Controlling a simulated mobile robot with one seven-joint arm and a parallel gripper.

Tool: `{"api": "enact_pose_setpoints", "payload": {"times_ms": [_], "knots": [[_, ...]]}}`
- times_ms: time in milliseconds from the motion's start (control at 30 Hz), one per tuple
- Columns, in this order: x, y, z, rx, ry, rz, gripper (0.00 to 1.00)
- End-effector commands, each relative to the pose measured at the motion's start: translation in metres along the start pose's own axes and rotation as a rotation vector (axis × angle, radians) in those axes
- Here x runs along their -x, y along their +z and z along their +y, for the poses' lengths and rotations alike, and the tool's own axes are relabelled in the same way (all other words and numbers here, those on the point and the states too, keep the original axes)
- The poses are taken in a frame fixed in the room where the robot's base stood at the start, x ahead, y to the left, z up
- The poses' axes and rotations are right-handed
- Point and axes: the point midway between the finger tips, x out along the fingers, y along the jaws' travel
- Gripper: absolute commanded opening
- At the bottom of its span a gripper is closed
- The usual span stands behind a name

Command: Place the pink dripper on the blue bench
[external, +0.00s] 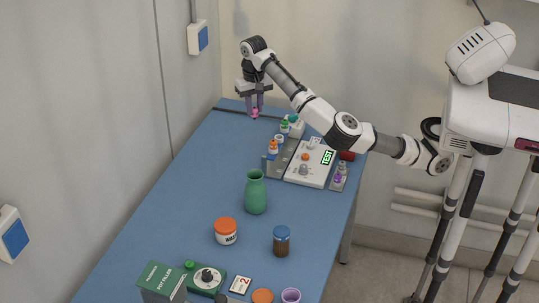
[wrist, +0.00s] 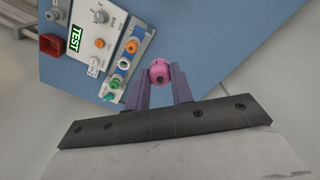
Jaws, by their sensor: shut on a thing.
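The pink dripper (wrist: 160,72) is between the two purple fingers of my gripper (wrist: 163,88) in the wrist view. In the external view the dripper (external: 255,113) hangs at the tips of my gripper (external: 254,104), over the far left end of the blue bench (external: 190,185). My gripper is shut on it and points down. The bench's bare blue top also shows in the wrist view (wrist: 205,45). Whether the dripper touches the bench cannot be told.
A white panel marked TEST (external: 309,165) and a grey rack (external: 280,157) with several small coloured pieces stand right of my gripper. A green vase (external: 255,192), an orange-lidded jar (external: 226,231) and a brown bottle (external: 281,242) stand nearer. The bench's left side is clear.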

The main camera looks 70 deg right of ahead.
Motion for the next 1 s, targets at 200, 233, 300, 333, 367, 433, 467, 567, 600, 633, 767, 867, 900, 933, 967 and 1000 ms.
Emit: {"api": "enact_pose_setpoints", "payload": {"times_ms": [200, 233, 300, 333, 367, 433, 467, 567, 600, 633, 767, 867, 900, 933, 967, 1000], "knots": [[-0.043, 0.022, -0.032, 0.003, 0.002, -0.001, 0.02], [-0.046, 0.023, -0.034, 0.003, 0.003, -0.001, 0.02], [-0.056, 0.025, -0.037, 0.003, 0.003, -0.003, 0.02], [-0.061, 0.025, -0.037, 0.002, 0.004, -0.003, 0.02], [-0.068, 0.026, -0.037, 0.001, 0.005, -0.003, 0.02], [-0.085, 0.026, -0.037, 0.001, 0.005, -0.002, 0.02], [-0.091, 0.027, -0.038, 0.003, 0.003, -0.003, 0.02], [-0.116, 0.027, -0.038, 0.003, 0.001, -0.005, 0.02], [-0.127, 0.027, -0.037, 0.004, 0.001, -0.005, 0.02], [-0.135, 0.027, -0.037, 0.004, 0.002, -0.006, 0.02], [-0.167, 0.027, -0.037, 0.004, 0.001, -0.004, 0.02], [-0.187, 0.027, -0.037, 0.005, 0.001, -0.005, 0.02], [-0.192, 0.026, -0.037, 0.005, 0.002, -0.003, 0.02], [-0.196, 0.026, -0.036, 0.004, 0.001, -0.003, 0.02], [-0.198, 0.026, -0.036, 0.004, 0.001, -0.003, 0.02], [-0.201, 0.026, -0.036, 0.004, 0.001, -0.002, 0.02]]}}
